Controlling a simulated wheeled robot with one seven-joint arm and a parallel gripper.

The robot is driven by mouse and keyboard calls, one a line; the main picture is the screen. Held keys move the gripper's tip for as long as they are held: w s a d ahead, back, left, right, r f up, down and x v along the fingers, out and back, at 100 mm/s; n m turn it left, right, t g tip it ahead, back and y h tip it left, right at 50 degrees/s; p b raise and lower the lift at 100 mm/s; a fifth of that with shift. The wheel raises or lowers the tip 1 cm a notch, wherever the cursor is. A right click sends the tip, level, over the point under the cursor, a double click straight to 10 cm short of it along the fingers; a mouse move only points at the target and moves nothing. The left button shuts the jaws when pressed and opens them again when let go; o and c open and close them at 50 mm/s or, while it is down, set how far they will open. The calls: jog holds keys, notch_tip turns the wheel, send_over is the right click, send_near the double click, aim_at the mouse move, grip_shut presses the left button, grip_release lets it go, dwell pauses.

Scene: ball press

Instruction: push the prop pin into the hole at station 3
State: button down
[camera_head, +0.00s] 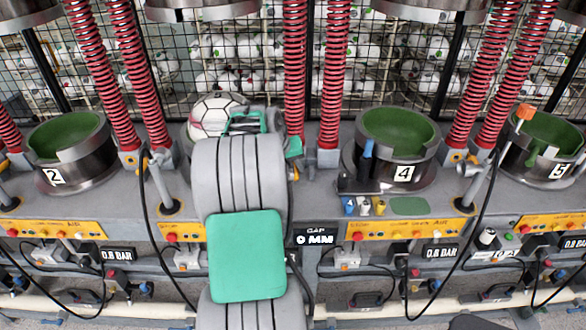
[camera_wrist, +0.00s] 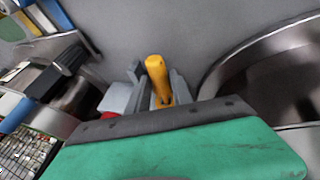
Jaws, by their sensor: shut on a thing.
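In the wrist view, a yellow-orange pin (camera_wrist: 157,72) with a rounded end, apparently the prop pin, sits between the grey fingers of my gripper (camera_wrist: 154,98). My gripper is shut on it. A curved steel rim (camera_wrist: 232,72) lies to the right of the pin, apart from it. In the head view, my grey and green arm covers most of station 3, between the cups marked 2 and 4. A white ball (camera_head: 212,114) shows there behind my arm. My fingertips and the pin are hidden in the head view. I cannot see the hole in either view.
Cup 2 (camera_head: 52,177) stands to the left, cup 4 (camera_head: 403,173) and cup 5 (camera_head: 560,171) to the right. Red springs (camera_head: 334,70) rise beside the stations. Small coloured pieces (camera_head: 364,207) lie before cup 4. A gap display (camera_head: 315,239) reads 0 MM.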

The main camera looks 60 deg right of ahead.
aim_at(293, 164)
jog(key=shift+w+d, duration=0.25)
jog(key=shift+d, duration=0.25)
jog(key=shift+w+d, duration=0.15)
jog(key=shift+d, duration=0.15)
jog(key=shift+w+d+p, duration=0.3)
jog(key=shift+d+p, duration=0.2)
jog(key=shift+d, duration=0.15)
jog(key=c, duration=1)
grip_release()
jog(key=shift+c, duration=0.2)
jog(key=b+v, duration=0.1)
jog(key=v, duration=0.6)
jog(key=shift+a+r, duration=0.2)
jog(key=shift+r, duration=0.15)
